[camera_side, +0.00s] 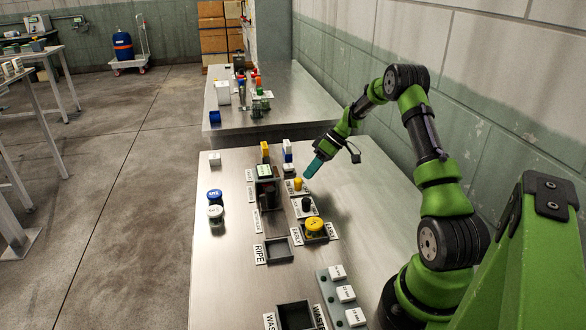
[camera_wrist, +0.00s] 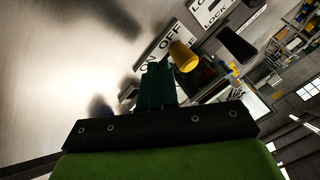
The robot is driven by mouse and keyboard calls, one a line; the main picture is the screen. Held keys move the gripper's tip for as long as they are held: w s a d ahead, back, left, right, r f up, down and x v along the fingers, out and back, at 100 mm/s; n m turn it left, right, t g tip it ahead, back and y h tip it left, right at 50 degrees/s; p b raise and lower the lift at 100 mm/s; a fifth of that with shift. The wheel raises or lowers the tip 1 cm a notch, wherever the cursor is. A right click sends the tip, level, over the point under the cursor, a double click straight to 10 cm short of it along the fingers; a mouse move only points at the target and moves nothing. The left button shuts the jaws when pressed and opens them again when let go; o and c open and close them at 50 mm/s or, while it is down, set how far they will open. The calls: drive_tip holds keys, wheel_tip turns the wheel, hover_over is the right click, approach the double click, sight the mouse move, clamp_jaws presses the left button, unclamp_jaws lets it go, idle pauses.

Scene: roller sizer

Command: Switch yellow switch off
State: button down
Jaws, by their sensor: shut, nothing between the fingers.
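The yellow switch (camera_side: 298,184) is a small yellow knob on a dark base on the metal table, with white labels beside it. In the wrist view the yellow switch (camera_wrist: 183,57) stands just past and to the right of my fingertips, beside a white label (camera_wrist: 158,47) reading ON and OFF. Which label its lever points at is not clear. My gripper (camera_side: 311,170) has teal fingers, tilted down just above and right of the switch in the side view. In the wrist view my gripper (camera_wrist: 158,70) is shut and empty. Contact with the switch cannot be told.
A black knob (camera_side: 307,204) and a large yellow round button (camera_side: 315,225) stand nearer the camera in the same row. The right part of the table (camera_side: 355,200) is clear.

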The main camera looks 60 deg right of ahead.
drive_tip(key=d, duration=0.2)
drive_tip(key=d+r, duration=0.1)
drive_tip(key=shift+s+d, duration=0.1)
drive_tip(key=shift+s, duration=0.15)
drive_tip(key=v, duration=0.8)
drive_tip(key=shift+r, duration=0.2)
drive_tip(key=shift+s, duration=0.15)
drive_tip(key=s+a+r+m+t+h, duration=0.1)
drive_tip(key=s+a+r, duration=0.3)
drive_tip(key=a, duration=0.9)
drive_tip(key=s+a+r+m+h, duration=0.1)
drive_tip(key=s+a+r, duration=0.4)
drive_tip(key=a, duration=0.7)
drive_tip(key=s+a+r+m+t+h, duration=0.1)
drive_tip(key=s+a+r, duration=0.4)
drive_tip(key=a, duration=0.8)
drive_tip(key=shift+a+r+m+t+h, duration=0.3)
drive_tip(key=shift+m+h, duration=0.2)
drive_tip(key=shift+m, duration=0.7)
